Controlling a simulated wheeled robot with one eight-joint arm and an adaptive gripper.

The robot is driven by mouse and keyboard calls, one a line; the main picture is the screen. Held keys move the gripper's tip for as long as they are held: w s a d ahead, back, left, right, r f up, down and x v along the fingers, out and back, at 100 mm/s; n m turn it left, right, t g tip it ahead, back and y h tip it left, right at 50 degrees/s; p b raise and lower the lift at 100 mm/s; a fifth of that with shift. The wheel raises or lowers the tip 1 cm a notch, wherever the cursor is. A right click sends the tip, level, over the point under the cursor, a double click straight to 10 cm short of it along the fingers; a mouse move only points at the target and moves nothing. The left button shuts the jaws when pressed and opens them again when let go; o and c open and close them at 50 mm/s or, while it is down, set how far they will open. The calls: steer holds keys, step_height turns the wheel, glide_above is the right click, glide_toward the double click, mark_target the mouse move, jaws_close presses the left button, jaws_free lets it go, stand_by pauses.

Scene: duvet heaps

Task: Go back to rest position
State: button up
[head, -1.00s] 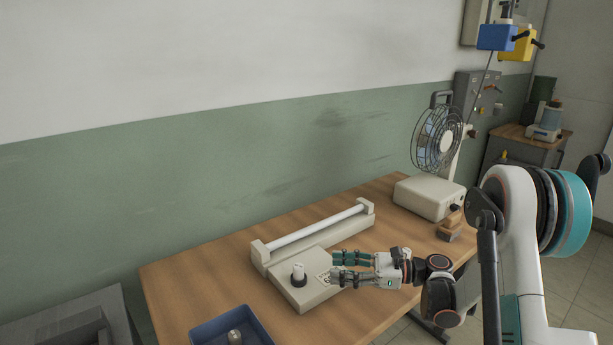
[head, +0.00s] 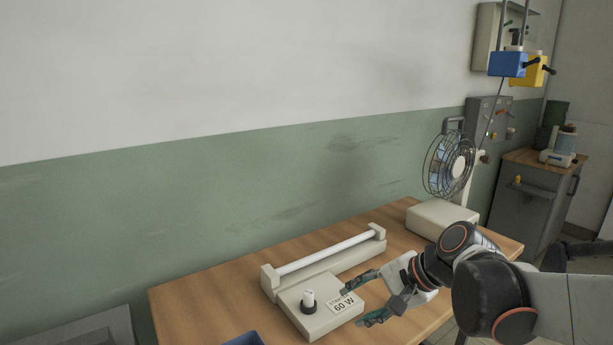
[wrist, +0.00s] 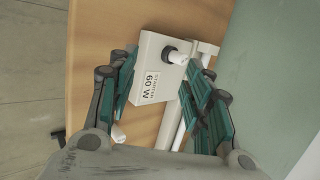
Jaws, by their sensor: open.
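My gripper (head: 363,304) is open and empty, with its green fingers just right of a cream lamp fixture (head: 340,321). The fixture lies on a wooden table (head: 210,296). In the wrist view the fixture's block (wrist: 150,60) and knob (wrist: 178,57) show beyond and between the spread fingers (wrist: 165,95). The fingertips appear apart from the fixture.
A desk fan (head: 449,164) stands on a cream base at the table's right end. A blue tray (head: 244,339) is cut off at the bottom edge. A grey cabinet (head: 530,190) stands farther right. Blue and yellow boxes (head: 508,64) hang above. The table's left part looks clear.

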steer(key=s+d+n+t+h, duration=0.1)
steer(key=s+d+n+h, duration=0.2)
steer(key=s, duration=0.5)
steer(key=s+d+n+t+h, duration=0.1)
steer(key=s+d+n+h, duration=0.2)
steer(key=s+d+n, duration=0.2)
steer(key=shift+s+d+r+n+h, duration=0.2)
steer(key=shift+s+r+n+h, duration=0.2)
steer(key=shift+s+n, duration=0.85)
steer(key=shift+s+f, duration=0.1)
steer(key=shift+s, duration=0.05)
